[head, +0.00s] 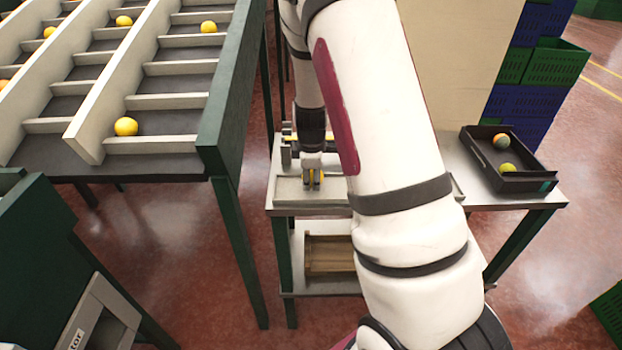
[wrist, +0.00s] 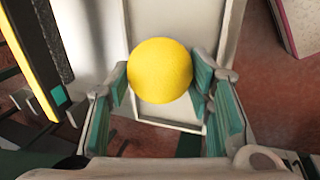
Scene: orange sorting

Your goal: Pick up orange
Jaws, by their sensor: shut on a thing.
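An orange (wrist: 160,70), yellow in colour, sits between the two fingers of my gripper (wrist: 165,90) in the wrist view. The fingers have teal pads and press on it from both sides. In the head view my gripper (head: 312,178) is low over the left part of the metal table, above a shallow light tray (head: 335,192). My arm hides much of the table and tray, and the held orange is hard to make out there. I cannot tell whether the orange touches the tray.
A sloped sorting rack (head: 180,70) with several oranges in its lanes stands at the left. A black tray (head: 515,180) with two fruits, one discoloured and one yellow-green, is on the table's right. Blue and green crates (head: 530,85) are stacked behind. A dark green unit (head: 35,240) stands at front left.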

